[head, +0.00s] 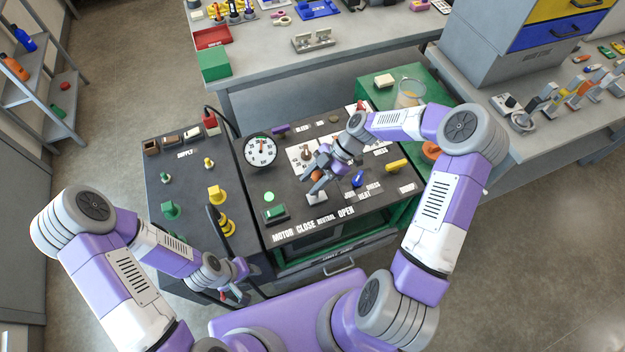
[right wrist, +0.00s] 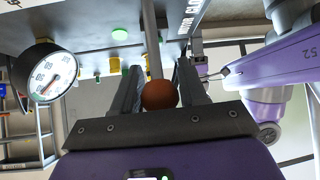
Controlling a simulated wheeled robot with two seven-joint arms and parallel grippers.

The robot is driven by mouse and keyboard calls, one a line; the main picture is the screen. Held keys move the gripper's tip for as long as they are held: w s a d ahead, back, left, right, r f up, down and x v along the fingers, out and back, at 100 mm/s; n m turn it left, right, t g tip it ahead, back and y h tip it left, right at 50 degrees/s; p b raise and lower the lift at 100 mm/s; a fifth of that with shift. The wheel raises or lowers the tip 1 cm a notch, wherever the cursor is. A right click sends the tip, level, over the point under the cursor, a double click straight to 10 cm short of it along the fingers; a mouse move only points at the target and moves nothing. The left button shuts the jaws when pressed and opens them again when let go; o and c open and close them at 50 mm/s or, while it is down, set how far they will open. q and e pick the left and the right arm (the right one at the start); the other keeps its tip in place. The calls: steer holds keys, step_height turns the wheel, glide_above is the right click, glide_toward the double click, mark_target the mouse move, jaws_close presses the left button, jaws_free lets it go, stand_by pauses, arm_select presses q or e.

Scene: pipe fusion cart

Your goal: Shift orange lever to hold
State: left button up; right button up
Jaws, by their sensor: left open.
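The orange lever's round knob (right wrist: 159,95) sits between the two fingers of my right gripper (right wrist: 160,78) in the right wrist view, filling the gap. Its grey shaft (right wrist: 151,40) runs away from the knob toward the dark panel. In the head view my right gripper (head: 318,178) is over the middle of the control panel (head: 290,222) and hides most of the lever. Any hold marking by the lever cannot be read. My left gripper (head: 238,280) is open and low, in front of the left cabinet, away from the lever.
A round gauge (head: 260,151), a green button (head: 274,212), a blue knob (head: 357,179) and a yellow handle (head: 397,166) stand on the panel near my right gripper. Yellow and green valves stand on the left cabinet (head: 185,185). Open floor lies to the right.

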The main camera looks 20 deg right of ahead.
steer(key=shift+o, duration=1.4)
steer(key=v, duration=0.7)
steer(key=shift+d+r, duration=0.2)
